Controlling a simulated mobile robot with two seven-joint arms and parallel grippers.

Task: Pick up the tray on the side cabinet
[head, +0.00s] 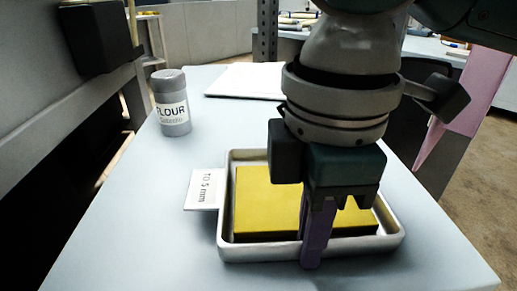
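A shallow metal tray (228,240) lies on the pale cabinet top in the head view, with a yellow slab (262,200) in it. My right gripper (314,245) points down at the tray's near side. One purple finger hangs in front of the near wall, and part of the other shows just behind it. The fingers overlap in this view, so I cannot tell whether they grip the wall or stand open around it. The gripper hides part of the slab and rim. My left gripper is not in view.
A grey flour jar (172,105) stands at the back left. A small card reading "TO 5 mm" (202,190) is at the tray's left side. A white board (245,80) lies at the far edge. A pink pointed piece (470,105) shows at right.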

